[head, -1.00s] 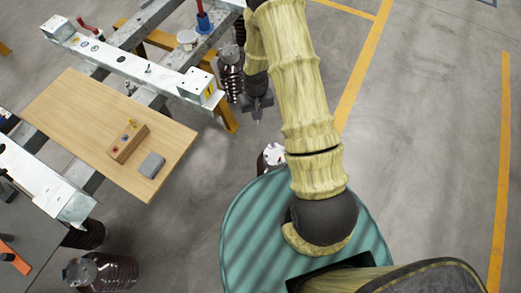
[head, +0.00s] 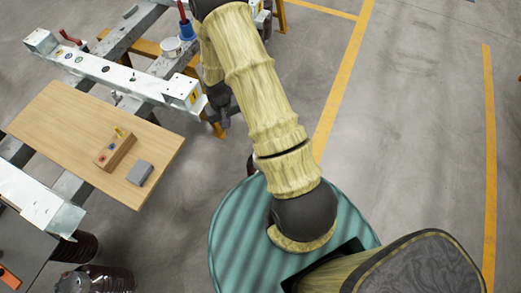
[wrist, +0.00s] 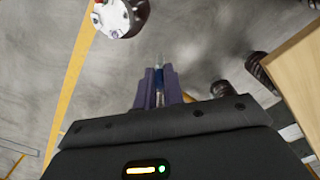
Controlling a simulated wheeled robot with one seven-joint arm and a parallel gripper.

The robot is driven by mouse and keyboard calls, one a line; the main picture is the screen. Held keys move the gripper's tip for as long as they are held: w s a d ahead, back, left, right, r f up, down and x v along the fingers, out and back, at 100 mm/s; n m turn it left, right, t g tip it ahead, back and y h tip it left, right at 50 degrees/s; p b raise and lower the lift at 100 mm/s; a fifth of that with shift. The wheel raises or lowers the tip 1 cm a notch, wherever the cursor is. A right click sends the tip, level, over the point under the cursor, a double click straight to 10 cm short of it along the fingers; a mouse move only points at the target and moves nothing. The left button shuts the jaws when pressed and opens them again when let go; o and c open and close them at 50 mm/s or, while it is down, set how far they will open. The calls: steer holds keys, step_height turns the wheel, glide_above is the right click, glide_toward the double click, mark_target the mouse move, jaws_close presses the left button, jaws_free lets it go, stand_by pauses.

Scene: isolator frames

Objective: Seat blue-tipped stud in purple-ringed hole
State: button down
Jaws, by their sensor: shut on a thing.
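My gripper (wrist: 160,88) is shut on a slim stud (wrist: 159,74) with a blue band and a pale metal end, seen between the two purple-grey fingers in the wrist view. In the head view my gripper (head: 222,112) hangs just right of the pale metal beam's right end; the stud cannot be made out there. The beam (head: 140,80) has several small coloured rings (head: 105,69) along its face. I cannot tell which ring is purple; the holes are too small to judge.
A wooden board (head: 60,125) left of me carries a wooden block (head: 116,150) with several coloured-tip pieces and a grey box (head: 140,172). A white pot (head: 171,46) stands behind the beam. Dark ribbed insulators stand around the frame. The floor on the right is clear.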

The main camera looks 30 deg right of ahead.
steer(key=s+d+f+m+b, duration=0.2)
steer(key=d+f+m+b, duration=0.8)
steer(key=b, duration=0.6)
steer(key=d+f, duration=0.2)
steer(key=d, duration=0.1)
steer(key=shift+d+b, duration=0.2)
steer(key=shift+b, duration=0.1)
steer(key=shift+f, duration=0.2)
step_height(320, 180, down, 6)
steer(key=b, duration=0.1)
steer(key=shift+f, duration=0.1)
steer(key=shift+f+b, duration=0.3)
steer(key=shift+f, duration=1.55)
